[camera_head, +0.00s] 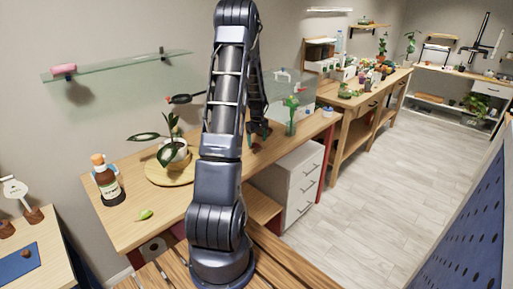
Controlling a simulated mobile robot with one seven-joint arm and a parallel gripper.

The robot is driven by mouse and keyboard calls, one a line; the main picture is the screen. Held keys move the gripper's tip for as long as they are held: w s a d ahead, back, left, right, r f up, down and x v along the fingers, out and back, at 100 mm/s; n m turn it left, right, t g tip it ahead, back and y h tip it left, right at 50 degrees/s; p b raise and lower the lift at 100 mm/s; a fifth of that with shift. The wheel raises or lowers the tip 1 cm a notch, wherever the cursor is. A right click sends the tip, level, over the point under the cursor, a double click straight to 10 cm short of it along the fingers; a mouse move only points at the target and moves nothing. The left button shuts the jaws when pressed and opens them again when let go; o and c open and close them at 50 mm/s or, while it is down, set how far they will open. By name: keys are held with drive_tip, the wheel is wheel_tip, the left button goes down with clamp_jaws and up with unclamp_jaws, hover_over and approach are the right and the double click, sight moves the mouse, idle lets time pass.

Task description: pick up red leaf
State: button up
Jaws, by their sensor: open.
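My gripper (259,137) is at the end of my arm, pointing down low over the middle of the wooden workbench, and its jaws are open. A small reddish patch (255,149) shows on the bench just under the fingers. It may be the red leaf, but it is too small to be sure. I cannot tell whether the fingers touch it. My arm's links cover part of the bench to the left of the gripper.
A glass shelf (120,68) hangs above.

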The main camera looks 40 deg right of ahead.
wheel_tip(320, 180, down, 2)
drive_tip(key=shift+f, duration=0.15)
drive_tip(key=shift+c, duration=0.3)
drive_tip(key=c, duration=1)
